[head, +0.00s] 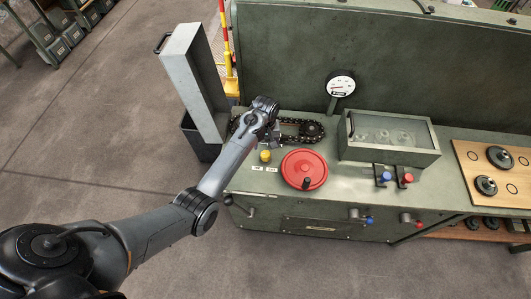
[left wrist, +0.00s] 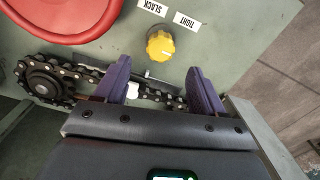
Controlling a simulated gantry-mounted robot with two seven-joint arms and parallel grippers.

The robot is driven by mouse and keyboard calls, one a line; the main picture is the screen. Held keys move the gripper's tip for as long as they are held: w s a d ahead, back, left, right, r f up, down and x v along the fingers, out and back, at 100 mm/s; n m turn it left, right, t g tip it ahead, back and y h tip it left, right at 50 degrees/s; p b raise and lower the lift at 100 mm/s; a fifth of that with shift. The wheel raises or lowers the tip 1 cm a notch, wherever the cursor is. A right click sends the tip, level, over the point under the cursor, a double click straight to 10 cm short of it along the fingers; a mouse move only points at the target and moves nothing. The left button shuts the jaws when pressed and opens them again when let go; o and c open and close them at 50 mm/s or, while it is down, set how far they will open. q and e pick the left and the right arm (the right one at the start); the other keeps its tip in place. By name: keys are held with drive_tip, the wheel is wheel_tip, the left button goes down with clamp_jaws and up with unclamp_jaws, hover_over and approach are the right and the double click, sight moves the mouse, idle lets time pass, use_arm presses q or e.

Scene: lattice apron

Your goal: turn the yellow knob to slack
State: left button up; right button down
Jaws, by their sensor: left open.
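The yellow knob (head: 265,156) stands on the green bench top, left of a red handwheel (head: 304,168). In the left wrist view the knob (left wrist: 160,45) sits just beyond my fingertips, near the SLACK label (left wrist: 153,7) and the TIGHT label (left wrist: 187,21), which appear upside down. I cannot tell which label it points to. My left gripper (left wrist: 158,66) is open and empty, its two purple fingers spread on either side of the knob's line, over the chain. In the head view the left gripper (head: 273,132) is partly hidden by its wrist. My right gripper is not in view.
A black chain (head: 295,136) runs round sprockets behind the knob. A gauge (head: 341,86) and a clear-topped box (head: 390,135) stand to the right. A raised grey-green panel (head: 193,80) stands at the bench's left end.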

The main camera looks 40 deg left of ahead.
sight(266, 153)
use_arm(q)
wheel_tip(266, 153, down, 7)
drive_tip(key=shift+r+b, duration=0.1)
drive_tip(key=shift+b, duration=0.35)
drive_tip(key=c, duration=1.1)
drive_tip(key=shift+o, duration=0.2)
drive_tip(key=shift+r, duration=0.1)
